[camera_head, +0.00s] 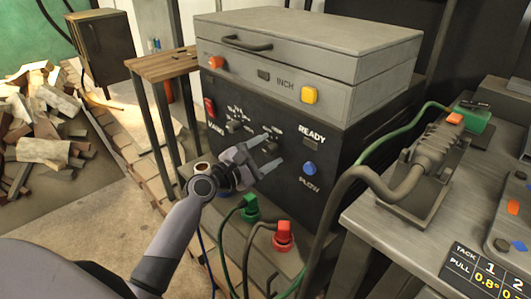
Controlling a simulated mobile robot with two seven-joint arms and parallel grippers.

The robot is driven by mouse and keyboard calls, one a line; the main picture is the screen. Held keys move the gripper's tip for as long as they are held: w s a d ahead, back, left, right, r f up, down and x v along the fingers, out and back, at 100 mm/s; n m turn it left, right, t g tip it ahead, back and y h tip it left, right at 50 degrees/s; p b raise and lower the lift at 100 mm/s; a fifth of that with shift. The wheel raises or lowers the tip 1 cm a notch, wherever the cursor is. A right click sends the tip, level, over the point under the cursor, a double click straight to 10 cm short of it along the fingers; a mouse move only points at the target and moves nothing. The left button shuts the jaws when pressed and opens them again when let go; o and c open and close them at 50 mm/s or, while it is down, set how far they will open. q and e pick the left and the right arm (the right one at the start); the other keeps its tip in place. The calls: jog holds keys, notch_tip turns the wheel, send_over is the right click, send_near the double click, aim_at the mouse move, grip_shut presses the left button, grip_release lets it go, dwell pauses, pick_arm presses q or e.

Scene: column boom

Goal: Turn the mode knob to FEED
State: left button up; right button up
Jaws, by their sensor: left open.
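The dark control panel (325,205) stands upright on the front of a grey machine. Two small dark knobs with tiny white labels sit on it. One knob (234,126) is at the upper left. The other knob (271,147) is at my left gripper's fingertips. The labels are too small to read, so I cannot tell which knob is the mode knob or where FEED lies. My left gripper (272,153) is open, its fingers pointing at the panel on either side of the second knob. Whether they touch it is unclear. My right gripper is out of view.
The panel also bears a red switch (210,109), a blue knob (309,168) and a READY label. Green (249,208) and red (283,236) cable plugs sit below. A thick grey cable (335,205) runs past the right to a metal bench (380,222).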

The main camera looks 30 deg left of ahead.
pick_arm(q)
jog(key=c, duration=1)
jog(key=shift+c, duration=0.2)
